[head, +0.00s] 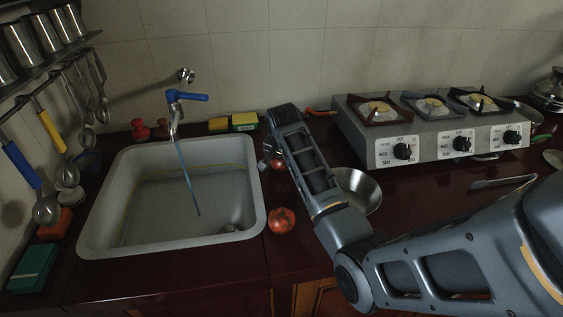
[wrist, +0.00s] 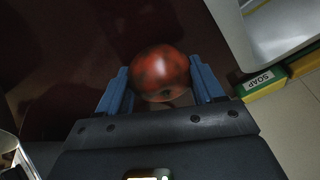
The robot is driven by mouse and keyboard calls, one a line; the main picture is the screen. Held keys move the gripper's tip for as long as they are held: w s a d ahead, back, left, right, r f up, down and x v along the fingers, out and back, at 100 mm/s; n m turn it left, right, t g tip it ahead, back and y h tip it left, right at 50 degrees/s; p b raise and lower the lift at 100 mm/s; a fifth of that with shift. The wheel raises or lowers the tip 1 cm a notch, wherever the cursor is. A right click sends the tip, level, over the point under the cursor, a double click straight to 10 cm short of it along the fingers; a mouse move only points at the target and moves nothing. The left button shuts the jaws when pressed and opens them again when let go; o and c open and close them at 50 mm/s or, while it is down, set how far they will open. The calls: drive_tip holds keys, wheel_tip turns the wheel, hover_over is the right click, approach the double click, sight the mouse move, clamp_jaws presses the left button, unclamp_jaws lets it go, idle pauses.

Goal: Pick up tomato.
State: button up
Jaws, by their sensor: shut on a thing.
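A round red tomato (wrist: 160,70) with dark mottling sits between the two blue fingers of my gripper (wrist: 162,84) in the wrist view. The fingers are closed against its sides. In the head view my gripper (head: 268,155) is at the right edge of the sink, and a bit of red (head: 278,162) shows by it, mostly hidden by my arm. I cannot tell whether the held tomato touches the counter. A second red tomato (head: 282,220) lies on the dark counter, right of the sink's front corner, apart from my gripper.
The white sink (head: 90,225) with a blue-handled tap (head: 187,97) is on the left. A metal bowl (head: 362,192) stands right of my arm. A gas stove (head: 425,150) is at the back right. Yellow and green soap boxes (head: 244,121) sit by the wall.

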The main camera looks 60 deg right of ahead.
drive_tip(key=shift+r, duration=0.15)
